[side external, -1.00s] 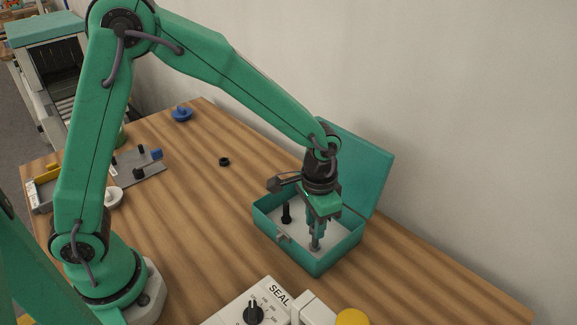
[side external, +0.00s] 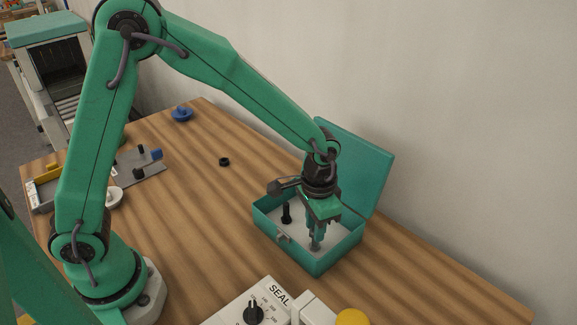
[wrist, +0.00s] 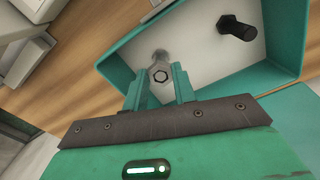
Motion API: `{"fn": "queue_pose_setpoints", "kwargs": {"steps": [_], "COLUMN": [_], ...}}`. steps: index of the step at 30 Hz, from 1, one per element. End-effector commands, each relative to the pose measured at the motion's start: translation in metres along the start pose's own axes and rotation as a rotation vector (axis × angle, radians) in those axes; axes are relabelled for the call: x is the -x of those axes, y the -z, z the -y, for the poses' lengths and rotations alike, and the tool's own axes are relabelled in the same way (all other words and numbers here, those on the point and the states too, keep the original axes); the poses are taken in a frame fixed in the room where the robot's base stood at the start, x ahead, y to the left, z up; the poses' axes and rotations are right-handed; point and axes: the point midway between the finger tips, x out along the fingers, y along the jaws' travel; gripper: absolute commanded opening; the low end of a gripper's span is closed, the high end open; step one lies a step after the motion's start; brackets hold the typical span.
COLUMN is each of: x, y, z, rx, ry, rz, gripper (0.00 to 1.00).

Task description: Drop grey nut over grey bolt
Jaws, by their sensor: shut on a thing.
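The grey nut (wrist: 160,75) is held between the two fingers of my gripper (wrist: 159,88) in the wrist view. The grey bolt (wrist: 160,55) shows just beyond the nut, standing on the pale floor of the open teal box. The nut lines up closely with the bolt, but I cannot tell whether it is around the bolt or only above it. In the side view my gripper (side external: 315,246) points down into the front right part of the box (side external: 318,268). The fingers largely hide the nut and bolt there.
A black bolt (side external: 287,213) stands in the same box, also in the wrist view (wrist: 237,27). The raised lid (side external: 362,170) is behind my gripper. A black nut (side external: 224,161) lies on the table. The sealing machine (side external: 262,302) is in front.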

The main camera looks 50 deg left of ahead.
Motion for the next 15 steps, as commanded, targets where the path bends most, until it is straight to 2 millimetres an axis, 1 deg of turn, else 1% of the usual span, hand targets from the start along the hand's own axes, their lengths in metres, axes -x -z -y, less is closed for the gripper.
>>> {"fn": "queue_pose_setpoints", "kwargs": {"steps": [8, 9, 11, 12, 15], "x": [-0.0006, -0.0006, -0.0006, -0.0006, -0.0006], "y": [-0.0001, -0.0001, -0.0001, -0.0001, -0.0001], "z": [0.0, 0.0, 0.0, 0.0, 0.0], "rx": [0.0, 0.0, 0.0, 0.0, 0.0], "ry": [0.0, 0.0, 0.0, 0.0, 0.0], "rz": [0.0, 0.0, 0.0, 0.0, 0.0], "gripper": [0.04, 0.32, 0.44, 0.52, 0.52]}}
